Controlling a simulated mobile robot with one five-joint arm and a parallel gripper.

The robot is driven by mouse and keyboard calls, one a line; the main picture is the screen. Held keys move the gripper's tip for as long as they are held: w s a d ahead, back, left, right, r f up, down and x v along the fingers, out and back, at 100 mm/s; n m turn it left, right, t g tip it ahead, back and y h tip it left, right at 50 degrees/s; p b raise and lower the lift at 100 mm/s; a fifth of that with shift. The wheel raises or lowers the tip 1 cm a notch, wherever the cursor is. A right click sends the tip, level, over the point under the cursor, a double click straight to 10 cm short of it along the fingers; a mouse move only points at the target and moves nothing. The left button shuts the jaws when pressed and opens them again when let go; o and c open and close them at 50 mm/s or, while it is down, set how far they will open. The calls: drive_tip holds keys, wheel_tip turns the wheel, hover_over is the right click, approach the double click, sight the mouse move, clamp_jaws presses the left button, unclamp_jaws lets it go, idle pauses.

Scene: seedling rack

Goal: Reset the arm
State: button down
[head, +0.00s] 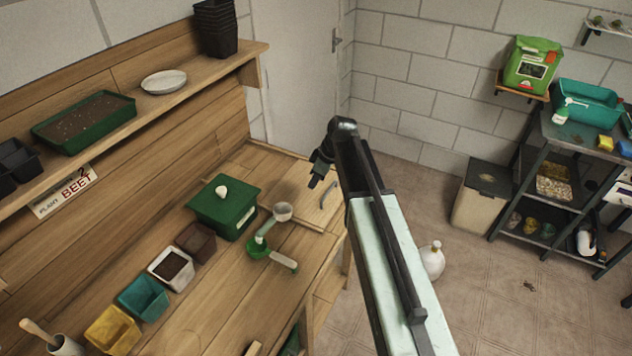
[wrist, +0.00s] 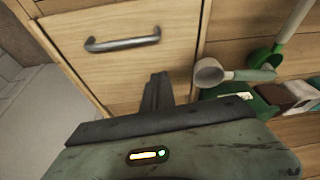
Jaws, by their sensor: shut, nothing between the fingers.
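My gripper (head: 318,178) is at the end of my raised arm, above the right end of the wooden bench. Its fingers are together and empty. In the wrist view my gripper (wrist: 157,92) points at a wooden panel (wrist: 125,75) with a grey bar handle (wrist: 122,43). The fingers look apart from the handle. The handle (head: 328,193) also shows in the head view, just below and right of the fingers.
A shelf above holds a soil tray (head: 85,120). A white bottle (head: 432,260) stands on the floor at right.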

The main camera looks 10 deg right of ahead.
drive_tip(key=p+v, duration=0.3)
drive_tip(key=v, duration=0.2)
drive_tip(key=shift+w+r, duration=0.1)
drive_tip(key=shift+r, duration=0.05)
drive_tip(key=s+d+f+m+g+h+b, duration=0.1)
drive_tip(key=s+d+f+m+h, duration=0.1)
drive_tip(key=s+m, duration=0.4)
drive_tip(key=s+d+f+m+g+h+b, duration=0.1)
drive_tip(key=s+d+m, duration=0.3)
drive_tip(key=s, duration=0.8)
drive_tip(key=shift+s+f+m+h, duration=0.35)
drive_tip(key=shift+f+m, duration=0.3)
drive_tip(key=shift+m, duration=0.55)
